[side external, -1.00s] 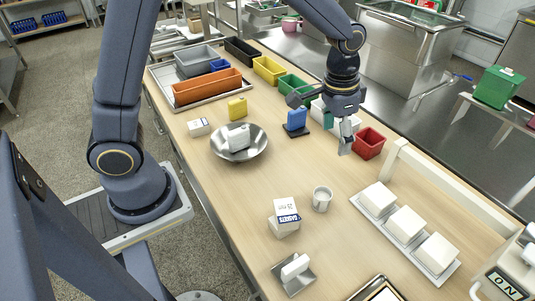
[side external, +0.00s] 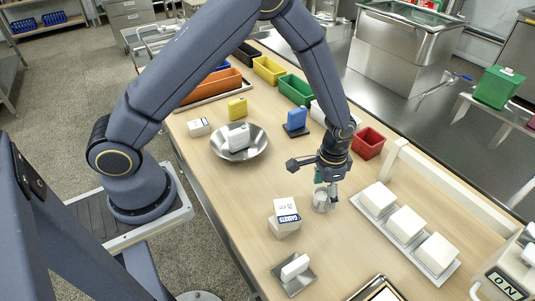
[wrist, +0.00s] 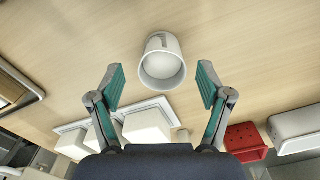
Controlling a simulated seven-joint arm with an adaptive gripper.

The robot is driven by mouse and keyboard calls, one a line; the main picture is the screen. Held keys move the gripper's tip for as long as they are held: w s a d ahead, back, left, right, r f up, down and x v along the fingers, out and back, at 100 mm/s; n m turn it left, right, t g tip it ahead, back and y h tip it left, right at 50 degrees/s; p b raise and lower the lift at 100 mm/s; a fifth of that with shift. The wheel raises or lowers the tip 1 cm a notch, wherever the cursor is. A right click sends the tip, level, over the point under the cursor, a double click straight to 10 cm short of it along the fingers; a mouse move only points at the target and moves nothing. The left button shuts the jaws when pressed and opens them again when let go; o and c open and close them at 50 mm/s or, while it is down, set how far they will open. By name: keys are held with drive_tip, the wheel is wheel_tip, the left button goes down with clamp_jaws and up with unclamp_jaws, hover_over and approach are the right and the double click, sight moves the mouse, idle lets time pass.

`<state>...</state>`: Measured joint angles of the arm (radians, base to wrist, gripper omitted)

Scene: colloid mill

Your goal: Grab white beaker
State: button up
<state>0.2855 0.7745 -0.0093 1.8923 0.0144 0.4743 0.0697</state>
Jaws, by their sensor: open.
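The white beaker (side external: 320,201) stands upright on the wooden table in the side external view, partly hidden by my gripper. In the wrist view the beaker (wrist: 162,62) shows its open mouth, ahead of the fingers and between their lines. My gripper (side external: 328,196) is low over the table at the beaker. In the wrist view the green-padded fingers of my gripper (wrist: 160,85) are spread wide, one on each side of the beaker, with visible gaps. I cannot tell if the fingertips are level with its wall.
A box labelled in blue (side external: 286,217) stands left of the beaker. A tray (side external: 396,237) with white blocks lies to the right. A metal bowl (side external: 262,150) and a red bin (side external: 368,143) stand farther back. Bare table lies in front of the beaker.

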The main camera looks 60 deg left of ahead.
wheel_tip(320, 180, down, 4)
drive_tip(key=shift+a+f, duration=0.1)
drive_tip(key=c, duration=1.3)
drive_tip(key=shift+o, duration=0.2)
